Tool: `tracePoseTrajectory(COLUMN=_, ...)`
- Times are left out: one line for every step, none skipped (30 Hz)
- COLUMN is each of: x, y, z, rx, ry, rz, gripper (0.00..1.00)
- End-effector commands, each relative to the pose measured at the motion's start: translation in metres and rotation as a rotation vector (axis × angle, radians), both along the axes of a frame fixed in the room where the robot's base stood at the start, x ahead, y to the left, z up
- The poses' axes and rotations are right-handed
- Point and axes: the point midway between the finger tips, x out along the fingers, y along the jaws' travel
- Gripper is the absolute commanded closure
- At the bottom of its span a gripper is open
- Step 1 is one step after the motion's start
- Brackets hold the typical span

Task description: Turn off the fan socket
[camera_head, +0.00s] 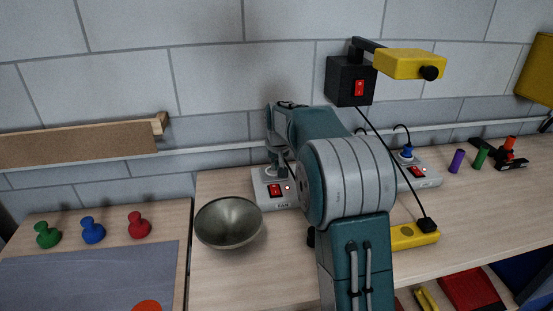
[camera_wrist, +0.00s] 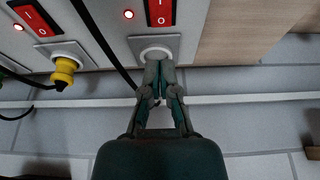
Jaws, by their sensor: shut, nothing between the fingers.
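The fan socket (camera_head: 262,198) is a grey block labelled FAN on the bench near the wall. Its red rocker switch (camera_head: 274,190) and a small lit light beside it show in the head view. In the wrist view a red switch (camera_wrist: 160,11) with a lit light to its left sits at the top, above a round outlet (camera_wrist: 155,43). My gripper (camera_wrist: 159,62) is shut and empty, its tips over the lower part of that outlet, apart from the switch. Whether they touch the outlet is unclear. In the head view my gripper (camera_head: 276,168) is at the socket's back side, partly hidden by my arm.
A yellow plug (camera_wrist: 64,72) and black cords lie left in the wrist view. A metal bowl (camera_head: 229,222) stands in front of the fan socket. A yellow lamp (camera_head: 408,63) hangs above.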

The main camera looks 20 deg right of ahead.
Motion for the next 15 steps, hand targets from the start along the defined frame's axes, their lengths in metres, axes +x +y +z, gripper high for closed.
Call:
tracePoseTrajectory(x=0.003, y=-0.001, z=-0.010, rx=0.001, ry=0.004, rz=0.000, gripper=1.00)
tracePoseTrajectory(x=0.005, y=-0.001, z=-0.016, rx=0.001, ry=0.004, rz=0.000, gripper=1.00)
tracePoseTrajectory(x=0.007, y=-0.001, z=-0.023, rx=0.001, ry=0.003, rz=0.000, gripper=1.00)
tracePoseTrajectory(x=0.009, y=-0.002, z=-0.028, rx=0.001, ry=0.004, rz=0.000, gripper=1.00)
tracePoseTrajectory(x=0.011, y=-0.002, z=-0.034, rx=0.001, ry=0.004, rz=0.000, gripper=1.00)
tracePoseTrajectory(x=0.013, y=-0.003, z=-0.040, rx=0.001, ry=0.003, rz=0.000, gripper=1.00)
tracePoseTrajectory(x=0.013, y=-0.003, z=-0.045, rx=0.001, ry=0.004, rz=0.000, gripper=1.00)
tracePoseTrajectory(x=0.014, y=-0.003, z=-0.050, rx=0.001, ry=0.003, rz=0.000, gripper=1.00)
tracePoseTrajectory(x=0.014, y=-0.003, z=-0.056, rx=0.001, ry=0.004, rz=0.000, gripper=1.00)
tracePoseTrajectory(x=0.014, y=-0.003, z=-0.060, rx=0.001, ry=0.003, rz=0.000, gripper=1.00)
tracePoseTrajectory(x=0.015, y=-0.003, z=-0.063, rx=0.000, ry=0.002, rz=0.000, gripper=1.00)
tracePoseTrajectory(x=0.016, y=-0.003, z=-0.067, rx=0.000, ry=0.001, rz=0.000, gripper=1.00)
tracePoseTrajectory(x=0.016, y=-0.003, z=-0.070, rx=0.000, ry=0.002, rz=0.000, gripper=1.00)
tracePoseTrajectory(x=0.016, y=-0.003, z=-0.072, rx=0.000, ry=0.002, rz=0.000, gripper=1.00)
tracePoseTrajectory(x=0.017, y=-0.003, z=-0.074, rx=0.000, ry=0.001, rz=0.000, gripper=1.00)
